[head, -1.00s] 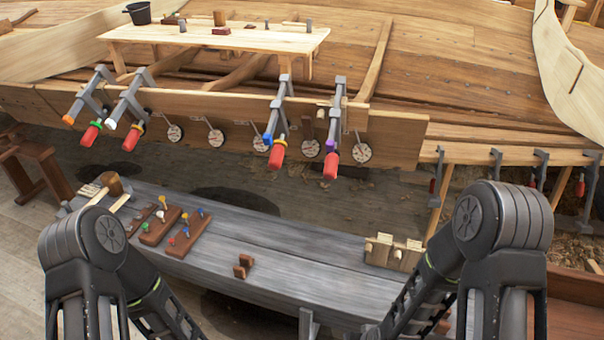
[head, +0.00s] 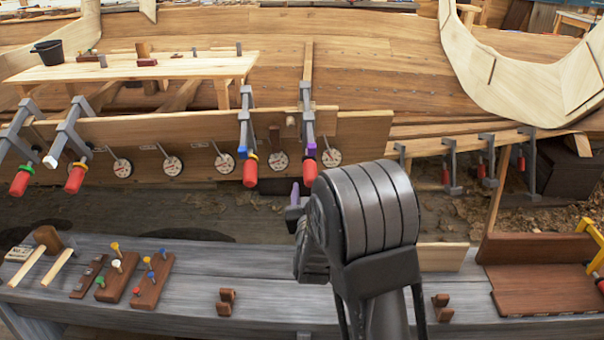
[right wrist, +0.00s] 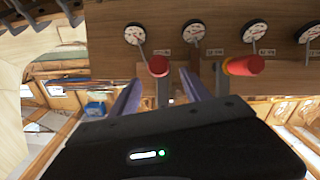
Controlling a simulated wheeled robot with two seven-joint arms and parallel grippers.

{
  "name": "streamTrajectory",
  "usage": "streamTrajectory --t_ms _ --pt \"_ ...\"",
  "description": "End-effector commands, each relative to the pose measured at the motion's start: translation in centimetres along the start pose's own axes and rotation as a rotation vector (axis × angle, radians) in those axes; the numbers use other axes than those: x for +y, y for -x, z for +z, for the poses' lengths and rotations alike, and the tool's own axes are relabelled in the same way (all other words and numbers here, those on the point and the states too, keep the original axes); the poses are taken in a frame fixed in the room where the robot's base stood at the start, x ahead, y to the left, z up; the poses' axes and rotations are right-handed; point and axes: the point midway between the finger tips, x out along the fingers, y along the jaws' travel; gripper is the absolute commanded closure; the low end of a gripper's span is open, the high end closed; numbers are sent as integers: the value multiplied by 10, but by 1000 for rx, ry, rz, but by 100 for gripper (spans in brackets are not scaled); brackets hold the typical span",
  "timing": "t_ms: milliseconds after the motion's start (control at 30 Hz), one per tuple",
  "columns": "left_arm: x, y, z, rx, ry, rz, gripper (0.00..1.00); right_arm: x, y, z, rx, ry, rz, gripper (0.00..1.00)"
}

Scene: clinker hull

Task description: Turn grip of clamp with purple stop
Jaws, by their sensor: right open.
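The clamp with the purple stop (head: 311,149) hangs on the hull plank, the rightmost of the clamps with large red grips. Its red grip (head: 310,171) points down toward me. My right gripper (head: 296,192) is just below and left of that grip in the head view, mostly hidden behind my own wrist. In the right wrist view, the gripper (right wrist: 160,77) is open, with a finger on each side of the line to a red grip (right wrist: 158,66). The grip appears beyond the fingertips; I cannot tell the exact gap. My left gripper is out of view.
A neighbouring clamp with a blue stop and yellow collar (head: 249,157) hangs close to the left. Round dials (head: 278,161) line the plank behind. A grey bench (head: 190,280) with pegged blocks lies below. Smaller clamps (head: 449,165) hang at the right.

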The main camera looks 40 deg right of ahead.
Motion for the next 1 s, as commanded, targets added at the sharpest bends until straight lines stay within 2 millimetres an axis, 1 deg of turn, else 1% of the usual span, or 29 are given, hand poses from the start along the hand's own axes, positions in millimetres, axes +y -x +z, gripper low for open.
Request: streamTrajectory --t_ms 167,267,367,700,833,1000 --pt "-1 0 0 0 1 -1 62 -1 -1 1 -1 0 -1 44" --pt "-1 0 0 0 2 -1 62 0 -5 1 -2 0 -1 44" --pt "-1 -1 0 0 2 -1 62 -1 -14 1 -2 0 -1 44" --pt "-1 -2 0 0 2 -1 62 -1 -65 1 -2 1 -2 44" --pt "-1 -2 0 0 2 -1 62 -1 -76 2 -3 1 -3 44" --pt "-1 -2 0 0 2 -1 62 -1 -78 2 -4 -1 -4 44"
